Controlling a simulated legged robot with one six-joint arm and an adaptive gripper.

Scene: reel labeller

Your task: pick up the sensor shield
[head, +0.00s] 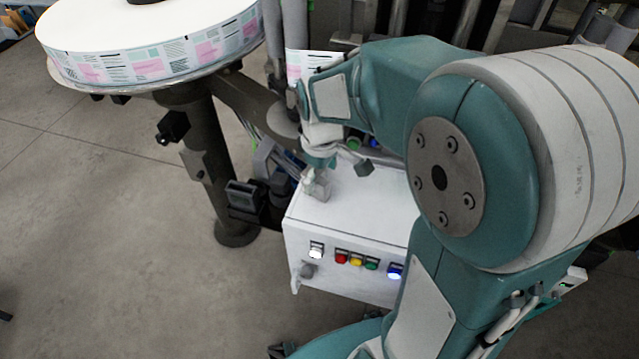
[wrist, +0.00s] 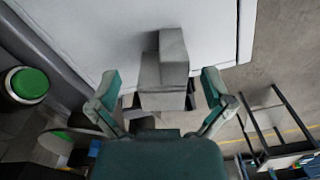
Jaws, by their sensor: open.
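The sensor shield appears to be the small grey blocky piece (head: 317,184) on the top of the white control box, near its left edge. In the wrist view the grey piece (wrist: 163,72) shows as stepped blocks between the two teal fingers of my gripper (wrist: 160,88). The fingers are spread, with a gap on each side of the piece. In the head view my gripper (head: 335,163) is just above and beside the piece.
The white control box (head: 345,225) has several coloured buttons on its front. A large label reel (head: 150,45) stands at the upper left on a dark post (head: 205,165). Dark brackets and cables crowd the box's left side. Open floor (head: 110,220) lies at the left.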

